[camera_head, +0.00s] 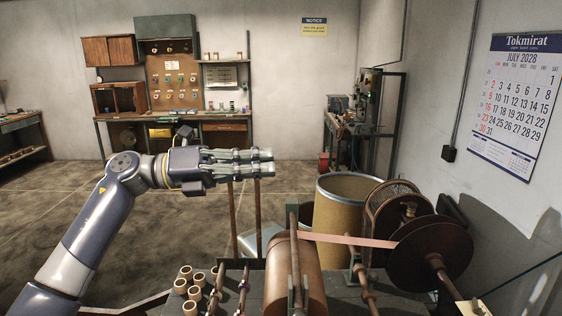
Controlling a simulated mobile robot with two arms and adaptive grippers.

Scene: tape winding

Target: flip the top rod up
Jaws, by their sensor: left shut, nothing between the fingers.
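My left gripper (267,161) points right, its fingers closed together and empty, in the air above and behind the winding machine. A thin brown rod (295,258), which looks like the top rod, lies lengthwise along the upper side of a brown roller (276,280). The gripper is above and to the left of the rod's far end, clear of it. A pink tape (350,240) stretches from the rod to a dark reel (430,255) at the right. Whether the tape touches the rod cannot be told. My right gripper is out of view.
Several small tube cores (183,287) stand left of the roller. Two upright brown posts (234,215) stand below the gripper. A tan drum (338,212) is behind the machine. Workbenches (218,116) line the back wall, with open floor (75,205) at left.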

